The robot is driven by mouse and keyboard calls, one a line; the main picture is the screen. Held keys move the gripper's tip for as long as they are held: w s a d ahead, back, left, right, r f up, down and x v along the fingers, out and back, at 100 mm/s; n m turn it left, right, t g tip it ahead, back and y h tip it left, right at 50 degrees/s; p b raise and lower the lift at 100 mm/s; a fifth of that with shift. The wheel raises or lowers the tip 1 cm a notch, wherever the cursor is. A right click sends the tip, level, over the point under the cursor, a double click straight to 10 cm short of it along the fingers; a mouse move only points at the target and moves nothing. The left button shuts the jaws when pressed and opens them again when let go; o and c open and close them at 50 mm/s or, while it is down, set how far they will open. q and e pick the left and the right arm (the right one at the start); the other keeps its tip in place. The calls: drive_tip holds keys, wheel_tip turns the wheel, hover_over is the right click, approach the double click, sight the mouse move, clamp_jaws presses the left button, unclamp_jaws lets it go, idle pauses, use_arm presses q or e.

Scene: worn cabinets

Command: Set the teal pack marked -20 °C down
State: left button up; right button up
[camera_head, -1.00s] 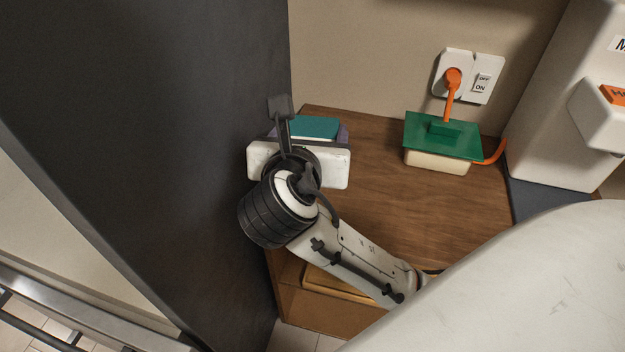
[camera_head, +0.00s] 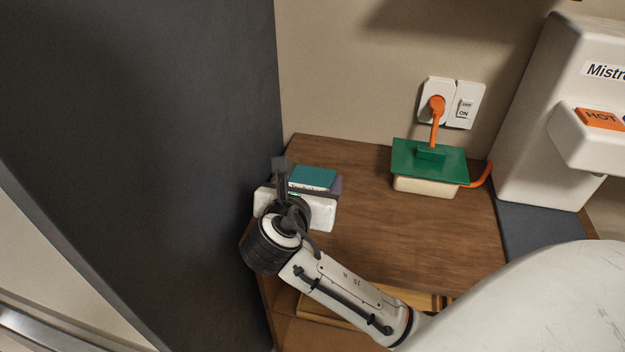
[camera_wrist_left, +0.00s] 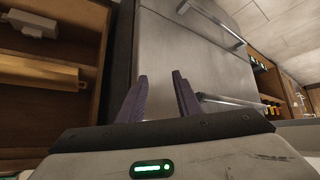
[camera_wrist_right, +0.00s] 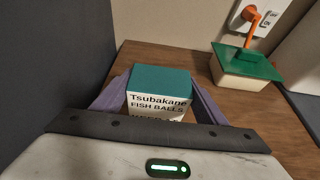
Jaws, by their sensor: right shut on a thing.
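The teal-topped pack (camera_head: 313,177) has a white side with the printing "Tsubakane FISH BALLS", read in the right wrist view (camera_wrist_right: 160,95). No -20 °C mark is legible. My right gripper (camera_head: 312,188) is shut on it, with one purple finger on each side; both fingers show in the right wrist view (camera_wrist_right: 158,97). The pack is upright over the left part of the wooden counter (camera_head: 400,240). Its underside is hidden, so I cannot tell whether it touches the wood. My left gripper (camera_wrist_left: 160,98) is open and empty, seen only in the left wrist view.
A tall dark panel (camera_head: 150,130) stands close on the left of my right gripper. A green-lidded cream box (camera_head: 428,175) sits at the back, its orange cord plugged into the wall socket (camera_head: 437,102). A white dispenser (camera_head: 545,130) stands right. The middle counter is bare.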

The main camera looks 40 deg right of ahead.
drive_tip(key=shift+r, duration=0.1)
drive_tip(key=o, duration=1.3)
drive_tip(key=shift+a, duration=0.1)
drive_tip(key=v, duration=1.2)
